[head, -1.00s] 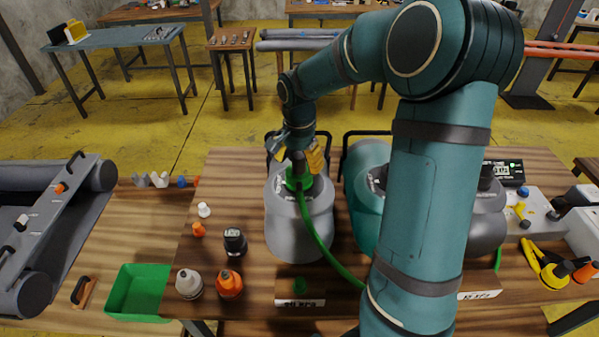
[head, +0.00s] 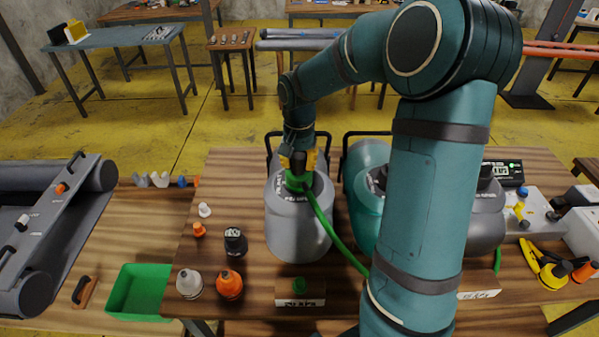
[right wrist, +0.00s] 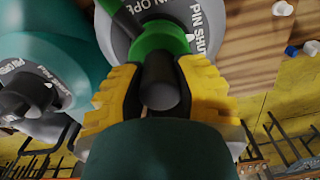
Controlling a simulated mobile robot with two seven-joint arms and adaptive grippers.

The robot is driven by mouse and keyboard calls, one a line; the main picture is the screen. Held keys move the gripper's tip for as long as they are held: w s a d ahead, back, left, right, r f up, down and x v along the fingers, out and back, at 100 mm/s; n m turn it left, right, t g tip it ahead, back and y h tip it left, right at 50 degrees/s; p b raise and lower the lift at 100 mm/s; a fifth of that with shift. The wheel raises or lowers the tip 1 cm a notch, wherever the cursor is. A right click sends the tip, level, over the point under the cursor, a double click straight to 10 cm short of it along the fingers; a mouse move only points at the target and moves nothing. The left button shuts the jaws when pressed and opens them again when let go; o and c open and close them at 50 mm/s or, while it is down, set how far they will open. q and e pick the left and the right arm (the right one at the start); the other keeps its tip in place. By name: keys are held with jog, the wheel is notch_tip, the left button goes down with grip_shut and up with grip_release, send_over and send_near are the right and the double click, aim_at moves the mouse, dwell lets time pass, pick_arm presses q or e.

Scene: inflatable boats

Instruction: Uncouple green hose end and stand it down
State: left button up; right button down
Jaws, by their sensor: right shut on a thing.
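The green hose end (head: 294,180) sits at the top of the left grey cylinder (head: 297,232), and its green hose (head: 331,236) runs down to the right behind my right arm. My right gripper (head: 297,160) is above it, pointing down. In the right wrist view, the yellow fingers of my right gripper (right wrist: 160,90) are closed around the dark stub (right wrist: 159,82) on the green hose end (right wrist: 158,40). Whether the end is still seated in the cylinder's valve is hidden. My left gripper is out of view.
A teal cylinder (head: 365,215) stands close on the right. A green tray (head: 137,292), grey and orange bottles, a small black gauge (head: 235,241) and small caps lie to the left. A grey inflatable boat (head: 40,240) is at far left.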

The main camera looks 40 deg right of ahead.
jog(key=n, duration=0.4)
jog(key=shift+f, duration=0.1)
dwell(0.3)
jog(key=shift+p, duration=0.3)
jog(key=n, duration=0.4)
jog(key=shift+s+p, duration=0.1)
jog(key=shift+p, duration=0.2)
jog(key=shift+r+p, duration=0.65)
jog(key=shift+r, duration=0.2)
dwell(0.4)
jog(key=shift+r+p, duration=1.7)
jog(key=shift+r, duration=0.5)
jog(key=shift+f, duration=0.1)
